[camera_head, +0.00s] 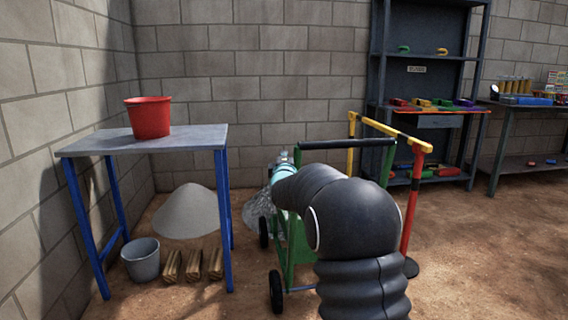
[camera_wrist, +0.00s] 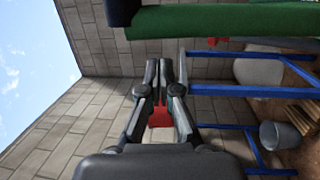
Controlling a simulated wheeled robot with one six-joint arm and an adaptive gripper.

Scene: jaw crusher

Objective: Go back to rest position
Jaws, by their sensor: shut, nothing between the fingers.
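My gripper (camera_wrist: 160,68) is in the middle of the wrist view, with its two dark fingers together and nothing held between them. The wrist view is turned on its side. The red bucket (camera_wrist: 160,116) shows behind the gripper, through the gap between the finger linkages, and is apart from it. In the head view my dark arm reaches forward over the green-framed jaw crusher (camera_head: 377,148), covering much of it. The fingers cannot be made out clearly there. A green bar (camera_wrist: 220,21) lies close along the top of the wrist view.
The red bucket (camera_head: 148,117) stands on a blue-legged table (camera_head: 92,146) at left. Below are a grey bucket (camera_head: 141,262), wooden blocks (camera_head: 194,265) and a gravel pile (camera_head: 187,212). A yellow and red barrier (camera_head: 412,190) stands right of my arm, before a shelf (camera_head: 430,68). Ground at right is clear.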

